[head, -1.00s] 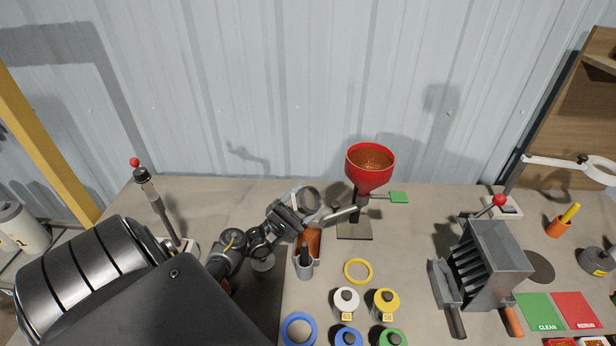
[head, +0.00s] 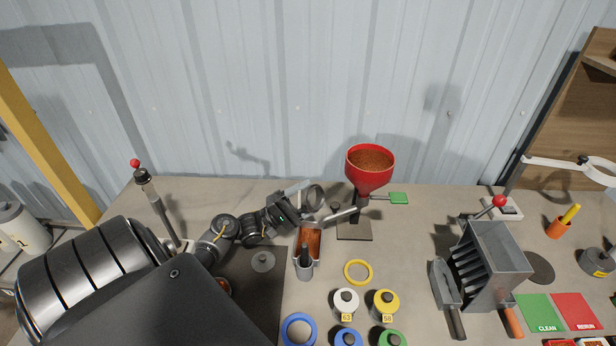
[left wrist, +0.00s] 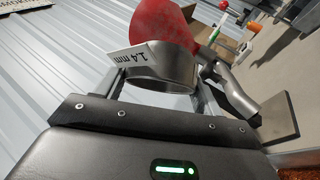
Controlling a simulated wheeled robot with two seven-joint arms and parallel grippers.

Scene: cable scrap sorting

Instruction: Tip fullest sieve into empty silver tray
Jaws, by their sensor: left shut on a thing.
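My left gripper (head: 298,211) is shut on a round metal sieve (head: 314,197) above the bench, left of the red funnel. The sieve is turned on its side, with its rim and a white plate showing. In the left wrist view the sieve (left wrist: 165,72) sits between the fingers (left wrist: 157,90), and its label reads 1.4 mm. No load shows in it, but its inside is only partly seen. Below the gripper, a narrow silver tray (head: 296,268) holds copper-coloured granules. No empty silver tray can be made out. My right gripper is out of view.
The red funnel (head: 370,180) on its stand holds copper granules, close to the sieve's right. A yellow ring (head: 358,272) and several lidded jars (head: 346,301) lie in front. A grey slotted box (head: 490,268) stands to the right. A plunger stand (head: 160,205) is at left.

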